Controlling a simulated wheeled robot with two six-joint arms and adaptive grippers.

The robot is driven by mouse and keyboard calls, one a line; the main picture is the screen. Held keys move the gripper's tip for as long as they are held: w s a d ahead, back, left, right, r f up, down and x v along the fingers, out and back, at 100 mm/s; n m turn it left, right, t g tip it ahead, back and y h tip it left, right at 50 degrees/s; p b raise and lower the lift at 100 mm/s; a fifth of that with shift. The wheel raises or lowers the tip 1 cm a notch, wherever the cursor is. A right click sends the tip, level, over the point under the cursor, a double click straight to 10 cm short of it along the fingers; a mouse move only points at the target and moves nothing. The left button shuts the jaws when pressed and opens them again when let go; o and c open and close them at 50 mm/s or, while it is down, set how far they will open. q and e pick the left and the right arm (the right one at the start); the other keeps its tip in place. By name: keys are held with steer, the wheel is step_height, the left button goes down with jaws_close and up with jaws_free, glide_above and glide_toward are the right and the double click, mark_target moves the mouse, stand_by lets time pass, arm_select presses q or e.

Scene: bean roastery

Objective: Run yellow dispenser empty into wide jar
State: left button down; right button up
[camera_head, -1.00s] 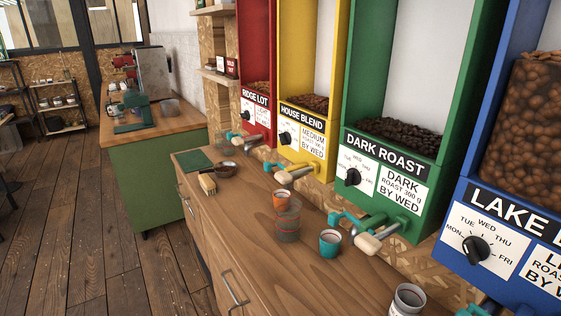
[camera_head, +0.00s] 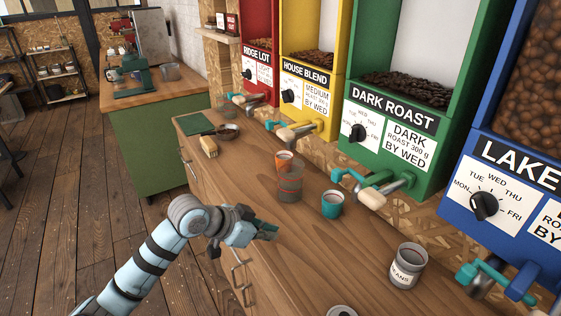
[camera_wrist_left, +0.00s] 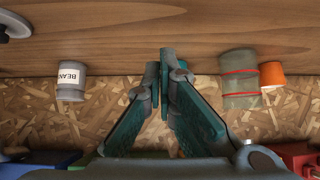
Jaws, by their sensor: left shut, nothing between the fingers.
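The yellow dispenser (camera_head: 330,45), labelled HOUSE BLEND, is on the wall between the red and green ones, with dark beans (camera_head: 313,58) in its window. Its spout (camera_head: 302,127) has a teal lever and a pale handle. A wide clear glass jar (camera_head: 290,184) with red bands stands on the counter, in front of an orange cup (camera_head: 284,158); the jar also shows in the left wrist view (camera_wrist_left: 240,88). My left gripper (camera_head: 270,231) is shut and empty over the counter's front part, apart from the jar. Its closed fingertips show in the left wrist view (camera_wrist_left: 164,72). My right gripper is out of view.
A teal cup (camera_head: 332,205) and a BEANS can (camera_head: 407,266) stand right of the jar. A brush (camera_head: 209,146), a dark pan (camera_head: 226,131) and a green cloth (camera_head: 195,123) lie at the far left. Levers of the green (camera_head: 349,177) and blue dispensers jut over the counter.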

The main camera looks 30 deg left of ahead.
arm_select(q)
steer(key=w+a+r+t+h, duration=0.1)
steer(key=w+a+r, duration=0.15)
steer(key=r, duration=0.45)
steer(key=w+a+r+t+h, duration=0.1)
steer(key=w+a+r, duration=0.15)
steer(key=r, duration=0.55)
step_height(320, 180, up, 12)
steer(key=t+h+p, duration=0.1)
steer(key=t+p, duration=0.2)
glide_above(281, 133)
step_height(281, 133, down, 4)
steer(key=shift+r, duration=0.2)
steer(key=shift+s+a+f, duration=0.1)
steer(key=shift+a+f, duration=0.1)
steer(key=shift+f, duration=0.1)
steer(key=shift+d, duration=0.1)
